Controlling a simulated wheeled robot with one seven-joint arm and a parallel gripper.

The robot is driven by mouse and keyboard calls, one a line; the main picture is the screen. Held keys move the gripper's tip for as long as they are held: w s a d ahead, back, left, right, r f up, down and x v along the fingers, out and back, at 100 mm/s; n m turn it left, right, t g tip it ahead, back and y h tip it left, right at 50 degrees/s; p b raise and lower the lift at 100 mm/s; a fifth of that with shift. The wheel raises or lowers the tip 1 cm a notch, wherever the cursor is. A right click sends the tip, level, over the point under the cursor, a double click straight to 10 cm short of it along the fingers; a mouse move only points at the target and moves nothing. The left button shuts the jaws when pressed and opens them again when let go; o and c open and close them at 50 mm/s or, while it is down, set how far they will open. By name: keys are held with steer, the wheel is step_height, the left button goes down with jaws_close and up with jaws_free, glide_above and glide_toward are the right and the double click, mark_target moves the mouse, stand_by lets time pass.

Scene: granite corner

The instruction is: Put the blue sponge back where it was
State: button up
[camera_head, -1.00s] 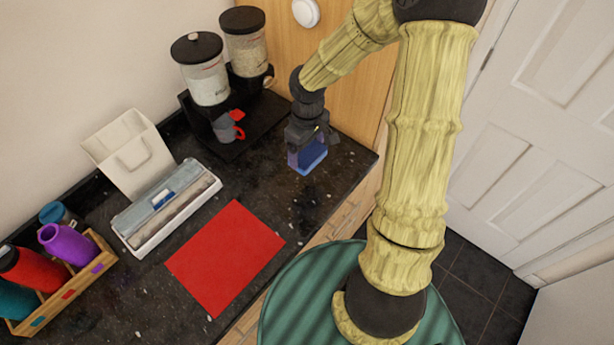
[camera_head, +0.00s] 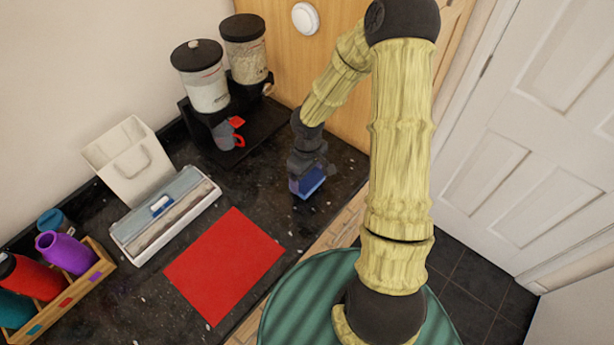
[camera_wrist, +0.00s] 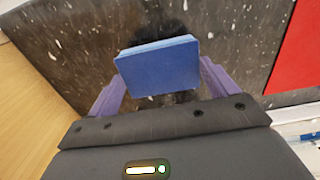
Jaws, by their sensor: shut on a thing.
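The blue sponge (camera_head: 308,182) is a small blue block over the right part of the dark granite counter, near its front edge. My gripper (camera_head: 304,172) comes down on it from above and is shut on it. In the wrist view the sponge (camera_wrist: 158,68) sits between the two purple fingers of the gripper (camera_wrist: 162,85), with its broad blue face toward the camera. Whether the sponge touches the counter is hard to tell.
A red mat (camera_head: 226,266) lies left of the sponge. A dispenser stand with two canisters (camera_head: 204,90) and a grey-and-red mug (camera_head: 227,135) stands behind. A long white box (camera_head: 166,216), a white holder (camera_head: 128,158) and a wooden bottle rack (camera_head: 96,262) fill the left. Bare counter lies between mat and stand.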

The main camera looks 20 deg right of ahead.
mark_target(307, 178)
steer(key=shift+f, duration=0.75)
steer(key=o, duration=0.7)
steer(key=shift+r, duration=0.1)
step_height(307, 178, up, 12)
steer(key=shift+f+p, duration=0.1)
steer(key=shift+p, duration=0.4)
